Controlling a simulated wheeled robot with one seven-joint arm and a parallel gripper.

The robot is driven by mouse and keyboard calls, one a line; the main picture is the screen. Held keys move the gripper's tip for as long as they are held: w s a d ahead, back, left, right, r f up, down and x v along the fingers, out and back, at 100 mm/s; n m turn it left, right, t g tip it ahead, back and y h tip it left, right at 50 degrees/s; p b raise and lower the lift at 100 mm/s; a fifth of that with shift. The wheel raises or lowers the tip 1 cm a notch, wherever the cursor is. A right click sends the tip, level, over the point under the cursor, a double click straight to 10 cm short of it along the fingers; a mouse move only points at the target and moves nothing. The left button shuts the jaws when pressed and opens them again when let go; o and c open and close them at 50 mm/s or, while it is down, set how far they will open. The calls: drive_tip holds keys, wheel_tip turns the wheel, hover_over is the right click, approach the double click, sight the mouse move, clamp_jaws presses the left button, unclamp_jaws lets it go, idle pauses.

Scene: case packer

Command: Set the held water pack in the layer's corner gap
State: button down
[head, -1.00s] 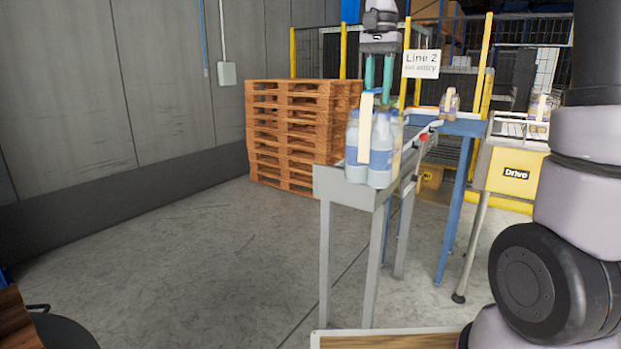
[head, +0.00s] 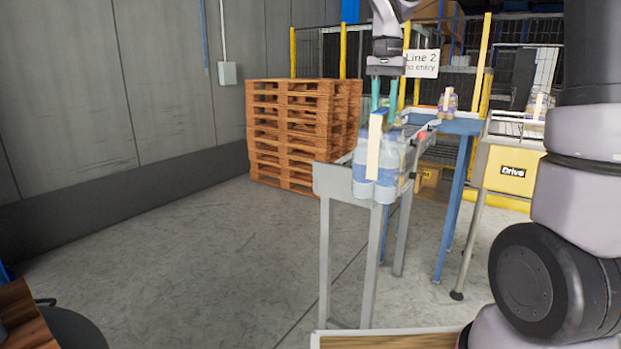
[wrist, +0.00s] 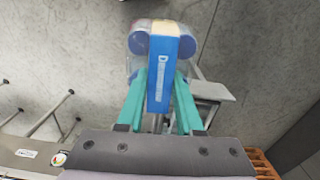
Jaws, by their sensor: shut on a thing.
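The water pack (head: 376,172) is a bundle of clear bottles with blue labels and a cream-and-blue band on top. My gripper (head: 384,108) has its teal fingers shut on the band, and the pack hangs upright below it. In the head view the pack overlaps the near end of the grey conveyor stand; whether they touch I cannot tell. In the wrist view my gripper (wrist: 163,80) has a finger on each side of the band, over the pack (wrist: 137,44). The layer and its corner gap are not recognisable in either view.
The grey conveyor stand (head: 334,182) is behind the pack. A stack of wooden pallets (head: 290,130) stands by the wall. More packs (head: 447,101) sit on the line at the back right. A wooden edge (head: 390,341) shows at the bottom. Floor at left centre is clear.

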drive_tip(key=w+d+f+n, duration=0.2)
drive_tip(key=w+d+f, duration=0.1)
drive_tip(key=f, duration=0.6)
drive_tip(key=w+d+f+n, duration=0.2)
drive_tip(key=w+d+f, duration=0.1)
drive_tip(key=f, duration=0.6)
drive_tip(key=w+d+f+n, duration=0.1)
drive_tip(key=w+d+f, duration=0.2)
drive_tip(key=f, duration=0.6)
drive_tip(key=d, duration=0.2)
drive_tip(key=shift+w+d+n, duration=0.3)
drive_tip(key=shift+n, duration=0.1)
drive_tip(key=shift+f, duration=0.1)
